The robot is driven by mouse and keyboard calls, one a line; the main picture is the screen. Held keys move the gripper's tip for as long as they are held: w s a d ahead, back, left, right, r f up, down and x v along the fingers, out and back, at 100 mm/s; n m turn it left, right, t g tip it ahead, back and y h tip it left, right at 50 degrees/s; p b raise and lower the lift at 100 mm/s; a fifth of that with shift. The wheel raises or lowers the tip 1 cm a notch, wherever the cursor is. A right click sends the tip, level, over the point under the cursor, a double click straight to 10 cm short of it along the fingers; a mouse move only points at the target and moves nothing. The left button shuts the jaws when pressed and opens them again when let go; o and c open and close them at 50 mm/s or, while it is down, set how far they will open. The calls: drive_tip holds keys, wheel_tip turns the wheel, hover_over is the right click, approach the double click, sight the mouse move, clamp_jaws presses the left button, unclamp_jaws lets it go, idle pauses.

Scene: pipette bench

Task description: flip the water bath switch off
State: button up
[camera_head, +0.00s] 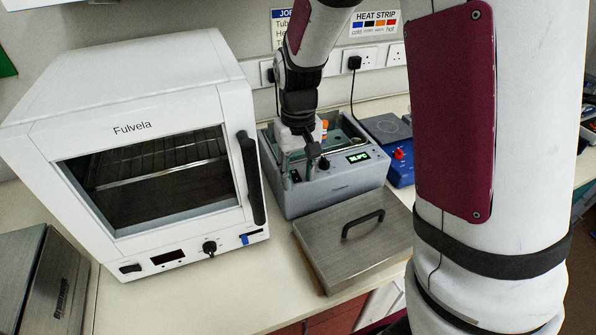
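The water bath (345,186) is a grey box with an open top, right of the white oven. Its front panel has a green-lit display (358,157), a dark knob (324,163) and a small black switch (295,175) at the left end. My gripper (300,158) points down over the bath's front left edge, just above and close to the switch. Whether it touches the switch, and the switch's position, I cannot tell. The fingers are small and partly blend with the bath, so their opening is unclear. I see nothing held between them.
A white oven (130,130) stands close on the left. A steel lid with a black handle (355,238) lies in front of the bath. A blue device with a red knob (401,165) is at the right. Bare bench (200,298) lies at the front.

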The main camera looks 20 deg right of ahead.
clamp_jaws()
drive_tip(key=shift+w+r+g+b, duration=0.1)
drive_tip(key=shift+w+g+b, duration=0.3)
drive_tip(key=shift+g, duration=0.7)
drive_tip(key=shift+r+g, duration=0.1)
drive_tip(key=shift+g, duration=0.3)
unclamp_jaws()
drive_tip(key=shift+r, duration=0.1)
